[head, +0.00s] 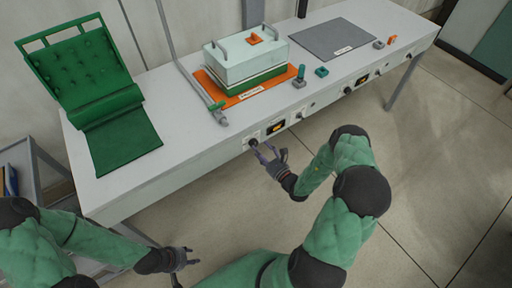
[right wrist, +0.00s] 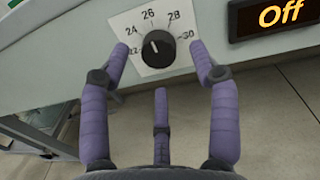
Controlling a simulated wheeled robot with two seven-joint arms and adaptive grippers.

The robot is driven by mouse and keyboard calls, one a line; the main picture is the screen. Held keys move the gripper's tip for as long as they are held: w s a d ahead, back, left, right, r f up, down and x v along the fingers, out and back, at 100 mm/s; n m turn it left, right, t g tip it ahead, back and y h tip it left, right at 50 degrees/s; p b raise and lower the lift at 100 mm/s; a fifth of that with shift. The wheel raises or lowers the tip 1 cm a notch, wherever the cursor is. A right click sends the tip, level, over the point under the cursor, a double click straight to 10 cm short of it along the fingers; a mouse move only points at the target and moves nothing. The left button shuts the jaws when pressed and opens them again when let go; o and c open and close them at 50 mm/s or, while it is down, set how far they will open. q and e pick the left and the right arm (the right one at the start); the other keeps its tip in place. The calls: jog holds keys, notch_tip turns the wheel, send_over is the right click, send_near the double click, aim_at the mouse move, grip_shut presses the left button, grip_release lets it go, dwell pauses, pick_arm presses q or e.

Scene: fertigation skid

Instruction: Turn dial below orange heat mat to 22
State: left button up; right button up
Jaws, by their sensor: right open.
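The orange heat mat (head: 235,103) lies on the bench under a lidded tray. Below it on the bench front is a black dial (head: 253,142). In the right wrist view the dial (right wrist: 158,48) sits on a white plate (right wrist: 124,24) marked 22 to 30. Its white mark points up and left, roughly between 24 and 26. My right gripper (right wrist: 160,52) is open, its fingertips on either side of the dial and apart from it. In the head view my right gripper (head: 270,151) is at the bench front. My left gripper (head: 187,268) appears open and empty, low at the left.
A display (right wrist: 281,15) beside the dial reads Off. On the bench are a green mat (head: 122,140), a grey mat (head: 332,40) and small items. More dials and displays run along the bench front to the right. The floor before the bench is clear.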

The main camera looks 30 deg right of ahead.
aim_at(255, 145)
jog(key=shift+w+a+b, duration=0.15)
jog(key=shift+w+b, duration=0.05)
jog(key=shift+w, duration=0.7)
jog(key=shift+w+a+b, duration=0.1)
jog(key=shift+w+b, duration=0.05)
jog(key=shift+w, duration=0.75)
jog(key=c, duration=1.2)
